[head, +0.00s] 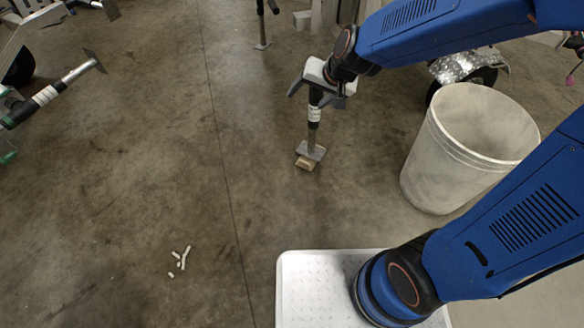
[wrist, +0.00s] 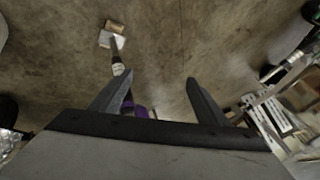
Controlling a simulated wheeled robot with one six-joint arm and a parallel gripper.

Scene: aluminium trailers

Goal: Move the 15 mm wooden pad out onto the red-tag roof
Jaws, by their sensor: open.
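A small light-brown wooden pad (head: 305,164) lies on the concrete floor under the grey foot plate (head: 312,151) of a dark jack leg (head: 314,118) with a white label. I cannot tell its thickness. My gripper (head: 318,95) is open and empty, above the pad at the upper part of the leg. In the wrist view my gripper's fingers (wrist: 160,78) are spread apart. There the pad (wrist: 115,26) shows beyond the foot plate (wrist: 110,41), and a purple part (wrist: 136,110) shows near the left finger. I cannot make out a red-tag roof.
A large pale bucket (head: 425,160) stands on the right. Small pale pieces (head: 182,262) lie on the floor at lower left. Another jack leg (head: 38,98) is at far left. Another wooden block (head: 302,20) is at the back. The middle-left floor is mostly clear.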

